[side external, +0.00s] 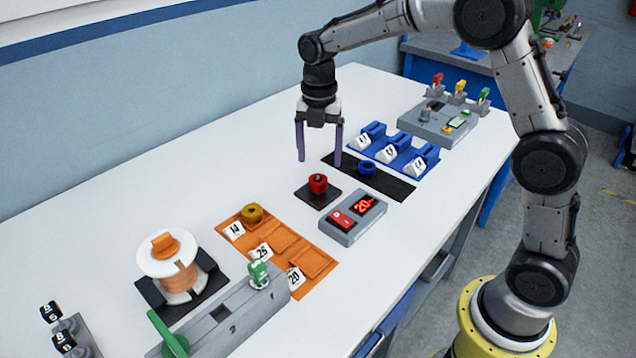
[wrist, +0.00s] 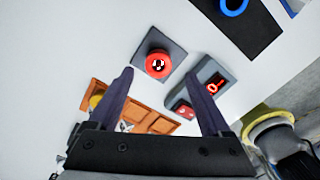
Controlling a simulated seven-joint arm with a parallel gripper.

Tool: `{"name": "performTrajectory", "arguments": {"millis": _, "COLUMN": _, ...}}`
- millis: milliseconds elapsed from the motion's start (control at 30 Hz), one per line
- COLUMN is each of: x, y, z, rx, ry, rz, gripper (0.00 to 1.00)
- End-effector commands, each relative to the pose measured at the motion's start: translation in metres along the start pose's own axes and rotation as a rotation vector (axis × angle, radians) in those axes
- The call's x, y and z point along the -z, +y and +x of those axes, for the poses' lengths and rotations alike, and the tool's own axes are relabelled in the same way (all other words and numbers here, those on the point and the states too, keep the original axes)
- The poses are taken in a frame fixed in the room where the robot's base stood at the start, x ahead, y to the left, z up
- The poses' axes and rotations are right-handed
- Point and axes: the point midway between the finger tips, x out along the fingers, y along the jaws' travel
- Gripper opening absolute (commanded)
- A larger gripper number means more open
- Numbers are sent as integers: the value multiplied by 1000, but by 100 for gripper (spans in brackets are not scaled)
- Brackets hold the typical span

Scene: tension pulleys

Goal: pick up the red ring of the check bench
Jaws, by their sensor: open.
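The red ring (side external: 318,183) sits on a small dark square pad (side external: 316,202) in the middle of the white table. In the wrist view the red ring (wrist: 157,65) lies beyond the fingertips, a little left of the midline between them. My gripper (side external: 319,156) hangs above the table with its two purple fingers pointing down, open and empty. Its fingers also show in the wrist view (wrist: 163,92). It is above the red ring and apart from it. A grey display box (side external: 353,216) with a red switch and lit red digits stands beside the pad.
A blue ring (side external: 366,169) lies on a black strip (side external: 398,188) behind the pad. An orange tray (side external: 318,287) with a yellow ring (side external: 252,213) and number cards is at left. Blue holders (side external: 408,163) stand at right. A copper spool (side external: 172,265) stands at front left.

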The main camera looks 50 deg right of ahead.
Motion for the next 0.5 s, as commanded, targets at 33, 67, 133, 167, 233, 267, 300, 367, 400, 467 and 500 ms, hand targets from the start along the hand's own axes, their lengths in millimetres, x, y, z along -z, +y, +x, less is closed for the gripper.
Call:
{"name": "performTrajectory", "arguments": {"millis": 33, "x": 0, "y": 0, "z": 3, "rx": 1, "ry": 1, "rz": 0, "gripper": 82}}
{"name": "performTrajectory", "arguments": {"millis": 67, "x": 0, "y": 0, "z": 4, "rx": 1, "ry": 1, "rz": 0, "gripper": 82}}
{"name": "performTrajectory", "arguments": {"millis": 133, "x": 0, "y": 0, "z": 9, "rx": 1, "ry": 1, "rz": 0, "gripper": 82}}
{"name": "performTrajectory", "arguments": {"millis": 167, "x": 1, "y": 0, "z": 12, "rx": 2, "ry": 1, "rz": 0, "gripper": 82}}
{"name": "performTrajectory", "arguments": {"millis": 233, "x": 2, "y": 0, "z": 22, "rx": 3, "ry": 2, "rz": 0, "gripper": 82}}
{"name": "performTrajectory", "arguments": {"millis": 267, "x": 2, "y": 1, "z": 26, "rx": 3, "ry": 2, "rz": -1, "gripper": 82}}
{"name": "performTrajectory", "arguments": {"millis": 300, "x": 2, "y": 2, "z": 33, "rx": 3, "ry": 2, "rz": -1, "gripper": 82}}
{"name": "performTrajectory", "arguments": {"millis": 367, "x": 2, "y": 2, "z": 41, "rx": 4, "ry": 2, "rz": -1, "gripper": 82}}
{"name": "performTrajectory", "arguments": {"millis": 400, "x": 2, "y": 2, "z": 46, "rx": 2, "ry": 1, "rz": 0, "gripper": 82}}
{"name": "performTrajectory", "arguments": {"millis": 467, "x": 2, "y": 2, "z": 51, "rx": 2, "ry": 1, "rz": 0, "gripper": 82}}
{"name": "performTrajectory", "arguments": {"millis": 500, "x": 2, "y": 2, "z": 53, "rx": 0, "ry": 0, "rz": 0, "gripper": 82}}
